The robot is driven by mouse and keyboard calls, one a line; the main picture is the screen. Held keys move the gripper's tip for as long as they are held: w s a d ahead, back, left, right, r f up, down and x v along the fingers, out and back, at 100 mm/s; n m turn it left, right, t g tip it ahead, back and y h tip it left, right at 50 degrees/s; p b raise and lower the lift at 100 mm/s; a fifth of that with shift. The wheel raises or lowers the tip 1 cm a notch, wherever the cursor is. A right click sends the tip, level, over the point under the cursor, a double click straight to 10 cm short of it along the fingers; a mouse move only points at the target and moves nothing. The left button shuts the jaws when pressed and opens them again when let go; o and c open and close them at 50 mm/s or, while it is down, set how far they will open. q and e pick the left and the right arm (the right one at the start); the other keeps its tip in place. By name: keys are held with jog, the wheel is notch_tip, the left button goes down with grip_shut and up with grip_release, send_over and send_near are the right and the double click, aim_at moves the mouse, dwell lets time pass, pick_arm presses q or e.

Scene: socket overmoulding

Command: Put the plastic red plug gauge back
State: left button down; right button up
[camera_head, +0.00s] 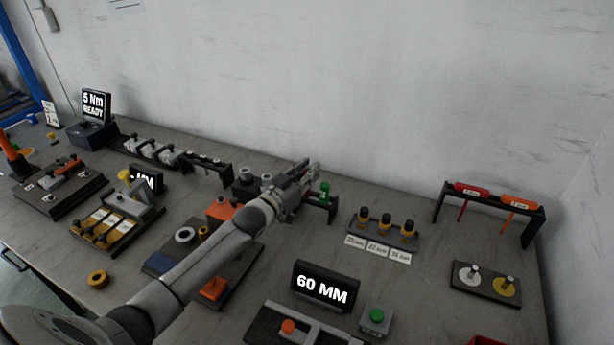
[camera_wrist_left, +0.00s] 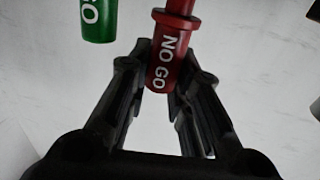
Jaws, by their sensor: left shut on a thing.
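The red plug gauge (camera_wrist_left: 172,58), marked "NO GO", is between the fingers of my left gripper (camera_wrist_left: 160,75) in the left wrist view. The gripper is shut on it, and its upper end runs out of the picture. The green gauge (camera_head: 325,191) is at that rack, just right of the gripper, and also shows apart from the red one in the wrist view (camera_wrist_left: 98,20). My right gripper is not in view.
Right of the rack stands a holder with several black-and-yellow gauges (camera_head: 381,227). A "60 MM" display (camera_head: 326,287) stands in front. A dark stand (camera_head: 541,212) with red and orange tools is at the far right. Fixtures crowd the left bench.

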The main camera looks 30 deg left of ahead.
pick_arm(q)
jog(key=shift+f, duration=0.75)
jog(key=shift+f+b, duration=0.4)
jog(key=shift+f, duration=0.25)
jog(key=c, duration=1.6)
grip_release()
jog(key=shift+r, duration=0.2)
